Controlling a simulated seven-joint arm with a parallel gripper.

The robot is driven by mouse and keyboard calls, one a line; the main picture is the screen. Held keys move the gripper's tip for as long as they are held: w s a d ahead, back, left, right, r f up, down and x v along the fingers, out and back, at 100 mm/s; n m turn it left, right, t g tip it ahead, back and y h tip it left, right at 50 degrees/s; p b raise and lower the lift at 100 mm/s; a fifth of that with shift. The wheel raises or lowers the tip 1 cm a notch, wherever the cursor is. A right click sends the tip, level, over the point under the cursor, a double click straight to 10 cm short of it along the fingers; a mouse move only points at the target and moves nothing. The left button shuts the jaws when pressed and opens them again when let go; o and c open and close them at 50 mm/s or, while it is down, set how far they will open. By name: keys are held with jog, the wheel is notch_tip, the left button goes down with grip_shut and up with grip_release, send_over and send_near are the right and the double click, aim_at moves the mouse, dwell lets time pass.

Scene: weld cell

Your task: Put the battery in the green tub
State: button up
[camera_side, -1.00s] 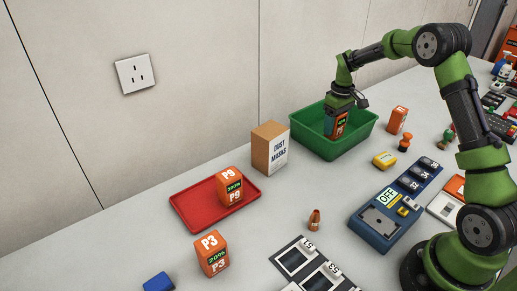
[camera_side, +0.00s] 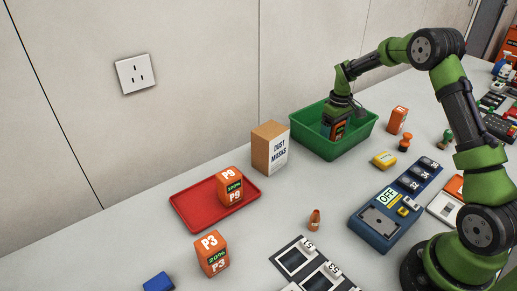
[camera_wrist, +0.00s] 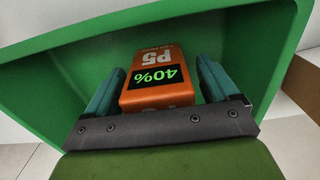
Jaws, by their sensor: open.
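The green tub (camera_side: 362,138) stands at the back of the bench, and its wall fills much of the wrist view (camera_wrist: 60,78). An orange battery marked P5 and 40% (camera_wrist: 156,75) is inside the tub, between my gripper's two fingers. My gripper (camera_side: 334,130) reaches down into the tub. In the wrist view my gripper (camera_wrist: 160,88) is open, with a finger on each side of the battery and a narrow gap visible. The battery's lower end is hidden, so I cannot tell how it rests on the tub floor.
A red tray (camera_side: 186,206) holds a battery marked P9 (camera_side: 230,186). A P3 battery (camera_side: 211,254) stands in front. A dust mask box (camera_side: 270,148) is left of the tub. Another orange battery (camera_side: 397,120) stands to its right. A blue charger (camera_side: 383,222) lies in front.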

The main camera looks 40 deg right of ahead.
jog(key=shift+r, duration=0.15)
notch_tip(320, 180, up, 12)
jog(key=s+a+r+t, duration=0.2)
jog(key=s+a+r, duration=0.2)
jog(key=a+r, duration=0.4)
jog(key=s+a+m+t+y, duration=0.1)
jog(key=s+a+m+t, duration=0.1)
jog(key=s+a, duration=0.5)
jog(key=s+a+r+m+t+y, duration=0.1)
jog(key=s+a+m+t, duration=0.1)
jog(key=s+a, duration=0.5)
jog(key=s+t, duration=0.1)
jog(key=s, duration=0.4)
jog(key=shift+s+a+r, duration=0.15)
jog(key=shift+s+r, duration=0.1)
jog(key=shift+r, duration=0.05)
